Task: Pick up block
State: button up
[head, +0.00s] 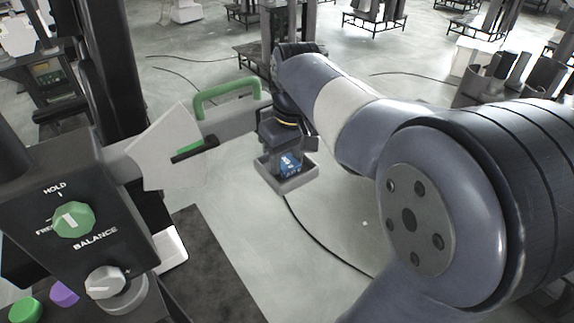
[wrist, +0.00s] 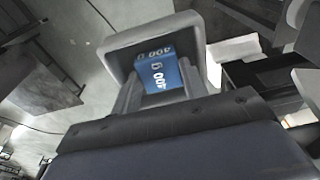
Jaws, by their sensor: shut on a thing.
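A blue block (head: 290,163) with white lettering sits inside a small grey tray (head: 299,183) in the head view. My gripper (head: 283,158) reaches down over the tray and is shut on the block. In the wrist view the block (wrist: 165,73) shows "400" on its face, between the gripper's fingers (wrist: 160,84). The tray's rim (wrist: 118,48) surrounds the block there. Whether the block touches the tray floor is hidden.
A control box (head: 75,210) with a green knob and a grey knob stands at the left. A green handle (head: 227,92) and a pale angled plate (head: 163,147) are left of the gripper. A black cable (head: 318,240) runs over the floor. Racks stand behind.

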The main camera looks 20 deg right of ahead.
aim_at(287, 162)
jog(key=shift+c, duration=1.1)
notch_tip(287, 162, up, 10)
